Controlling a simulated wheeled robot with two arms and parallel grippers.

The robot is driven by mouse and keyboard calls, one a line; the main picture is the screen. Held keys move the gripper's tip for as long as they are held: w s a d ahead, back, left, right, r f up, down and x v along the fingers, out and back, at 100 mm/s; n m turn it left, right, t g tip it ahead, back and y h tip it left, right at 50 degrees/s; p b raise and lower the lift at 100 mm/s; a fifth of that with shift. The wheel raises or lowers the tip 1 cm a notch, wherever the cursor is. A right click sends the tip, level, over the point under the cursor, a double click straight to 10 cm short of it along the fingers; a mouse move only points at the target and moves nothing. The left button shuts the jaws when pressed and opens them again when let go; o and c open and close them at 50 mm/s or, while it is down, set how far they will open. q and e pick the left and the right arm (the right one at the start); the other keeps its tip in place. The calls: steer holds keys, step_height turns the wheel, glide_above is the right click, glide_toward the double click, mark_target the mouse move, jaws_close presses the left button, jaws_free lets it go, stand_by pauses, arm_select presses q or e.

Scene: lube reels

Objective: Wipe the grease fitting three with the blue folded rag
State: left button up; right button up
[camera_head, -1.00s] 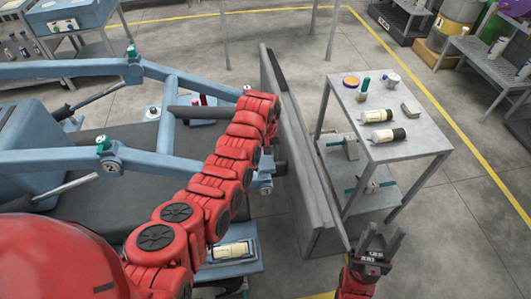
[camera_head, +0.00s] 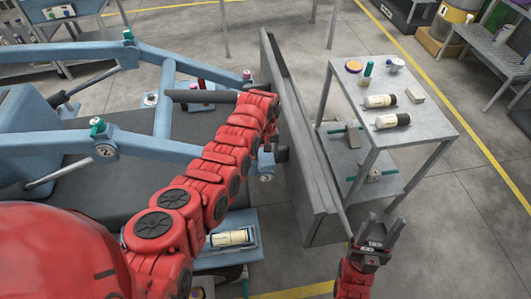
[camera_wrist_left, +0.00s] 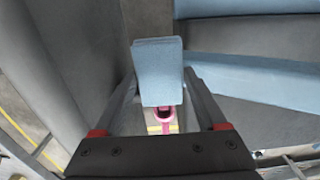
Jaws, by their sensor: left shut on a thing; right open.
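A light blue rectangular pad, which looks like the folded rag (camera_wrist_left: 157,72), sits between the fingers of my left gripper (camera_wrist_left: 158,88) in the left wrist view. The gripper is shut on it. A green-capped fitting (camera_head: 97,127) on the frame has a label that looks like 2. My right gripper (camera_head: 382,232) is open and empty.
A grey upright panel (camera_head: 300,140) stands right of my left arm. Beyond it, a metal cart (camera_head: 415,135) holds cartridges and small items. A blue tray with a cartridge (camera_head: 232,238) is below the arm. Clear floor lies right of the cart.

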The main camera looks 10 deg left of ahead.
arm_select(q)
steer(key=shift+f+b, duration=0.5)
steer(key=shift+f, duration=0.1)
stand_by(0.4)
steer(key=shift+r, duration=0.1)
steer(key=shift+a+r+p, duration=0.1)
steer(key=shift+a+p, duration=0.15)
steer(key=shift+p, duration=0.15)
steer(key=shift+s+a, duration=0.25)
steer(key=shift+a, duration=0.05)
steer(key=shift+w, duration=0.1)
steer(key=shift+w+d+f+b, duration=0.15)
steer(key=shift+d+f+b, duration=0.05)
steer(key=shift+d+b, duration=0.35)
steer(key=shift+w+d+f+b, duration=0.15)
steer(key=shift+d+b, duration=0.25)
steer(key=shift+b, duration=0.15)
steer(key=shift+d+r, duration=0.1)
steer(key=shift+d, duration=0.1)
